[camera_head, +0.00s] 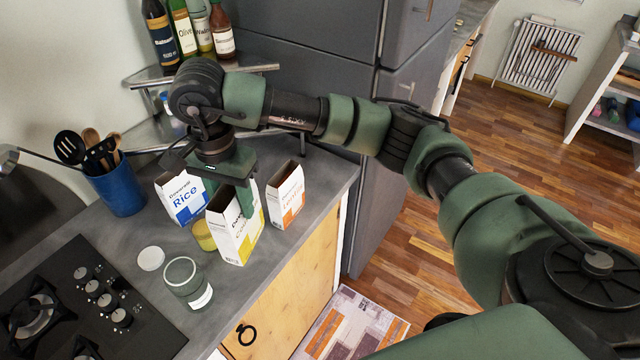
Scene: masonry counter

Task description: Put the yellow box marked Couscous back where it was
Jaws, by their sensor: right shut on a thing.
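The white-and-yellow box (236,238) stands upright at the counter's front part, and its label is partly covered, with only the start of the word showing. My right gripper (244,200) reaches down from above and is shut on this box at its top. I cannot tell whether the box's bottom touches the counter. A blue-and-white Rice box (183,198) stands to its left and behind. An orange-and-white box (287,197) stands to its right. My left gripper is not in view.
A yellow round item (204,236) sits close left of the held box. A glass jar (187,282) and white lid (150,258) are in front. A blue utensil pot (117,190), a hob (90,310) and a corner shelf with bottles (190,35) are nearby. The counter (295,238) ends at right.

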